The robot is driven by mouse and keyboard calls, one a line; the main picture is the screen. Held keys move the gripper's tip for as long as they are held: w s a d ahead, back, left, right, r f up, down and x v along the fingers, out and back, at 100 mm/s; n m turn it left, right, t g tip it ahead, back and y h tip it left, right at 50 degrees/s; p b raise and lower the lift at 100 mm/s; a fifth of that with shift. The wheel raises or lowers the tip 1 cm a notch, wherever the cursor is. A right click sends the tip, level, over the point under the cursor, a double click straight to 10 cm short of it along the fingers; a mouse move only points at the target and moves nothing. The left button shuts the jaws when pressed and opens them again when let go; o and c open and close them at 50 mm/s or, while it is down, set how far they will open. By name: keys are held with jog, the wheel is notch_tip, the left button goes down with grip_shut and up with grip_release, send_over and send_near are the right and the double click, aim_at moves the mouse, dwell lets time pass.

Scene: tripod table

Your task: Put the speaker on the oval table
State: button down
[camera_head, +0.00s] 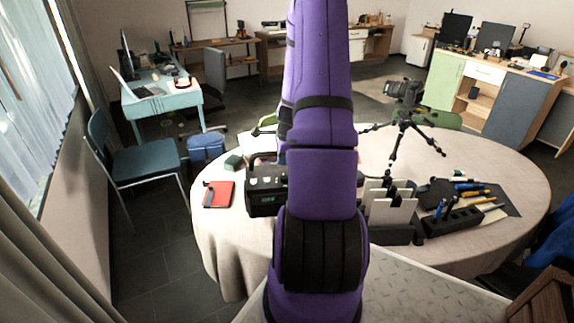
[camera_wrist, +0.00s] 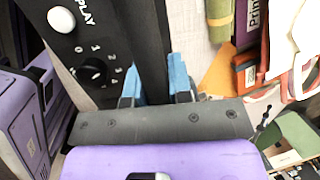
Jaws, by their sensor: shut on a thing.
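The speaker (camera_head: 265,190) is a black box with knobs and a small green display. In the head view it is at the left front part of the oval table (camera_head: 225,250), partly hidden behind my purple arm. I cannot tell whether it touches the tabletop. In the wrist view the speaker (camera_wrist: 95,50) fills the upper left, its dial and white knob showing. The head view hides my gripper behind the arm.
A card holder (camera_head: 392,205), a tool tray (camera_head: 452,222) and a tripod with a camera (camera_head: 405,125) stand to the right.

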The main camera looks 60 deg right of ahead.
jog(key=w+d+f, duration=0.3)
jog(key=f, duration=0.1)
jog(key=shift+w, duration=0.4)
jog(key=c, duration=1)
grip_release()
jog(key=shift+c, duration=0.2)
